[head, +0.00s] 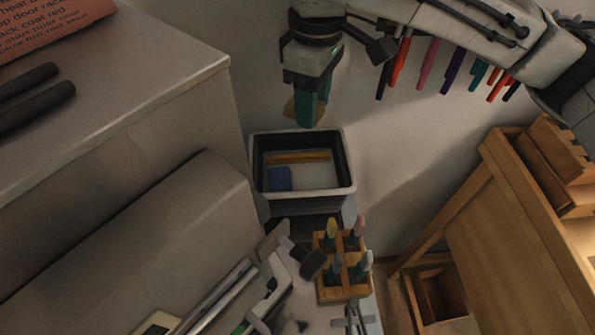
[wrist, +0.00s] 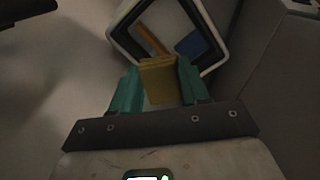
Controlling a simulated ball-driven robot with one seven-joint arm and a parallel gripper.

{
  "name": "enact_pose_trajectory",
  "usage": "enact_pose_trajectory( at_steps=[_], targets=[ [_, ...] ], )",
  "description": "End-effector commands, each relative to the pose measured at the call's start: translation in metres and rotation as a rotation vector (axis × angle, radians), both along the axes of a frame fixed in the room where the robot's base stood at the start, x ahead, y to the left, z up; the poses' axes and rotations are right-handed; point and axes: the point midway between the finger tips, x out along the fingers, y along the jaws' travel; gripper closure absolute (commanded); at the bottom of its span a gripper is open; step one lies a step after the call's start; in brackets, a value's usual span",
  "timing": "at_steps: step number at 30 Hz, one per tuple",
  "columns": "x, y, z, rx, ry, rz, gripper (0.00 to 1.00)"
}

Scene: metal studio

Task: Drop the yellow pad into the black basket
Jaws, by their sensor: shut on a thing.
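The yellow pad (wrist: 159,80) is between the two teal fingers of my gripper (wrist: 158,88) in the wrist view. In the head view my gripper (head: 309,108) points down above the back of the black basket, and an edge of the yellow pad (head: 289,108) shows at its left. My gripper is shut on the pad. The black basket (head: 260,160) has a pale rim and stands below; it also shows at the top of the wrist view (wrist: 117,32). Inside it lie a blue block (head: 278,179) and an orange-yellow bar (head: 297,157).
A grey cabinet (head: 130,75) rises left of the basket. A wooden holder (head: 342,291) with several handled tools stands in front of it. Several coloured pens (head: 427,62) hang on the wall behind my arm. A wooden desk (head: 500,230) stands at the right.

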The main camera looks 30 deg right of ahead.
Motion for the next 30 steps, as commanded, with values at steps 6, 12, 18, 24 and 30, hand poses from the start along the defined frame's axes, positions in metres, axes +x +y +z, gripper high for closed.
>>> enact_pose_trajectory(
  at_steps=[6,12,18,24,30],
  targets=[
    [0.0,0.0,-0.03,-0.001,0.0,-0.001,1.0],
    [0.0,0.0,-0.045,-0.001,0.0,-0.001,1.0],
    [0.0,0.0,-0.046,-0.001,0.0,-0.001,1.0],
    [0.0,0.0,-0.046,-0.001,0.001,-0.001,0.51],
    [0.0,0.0,-0.046,-0.001,0.001,-0.001,0.32]
  ],
)
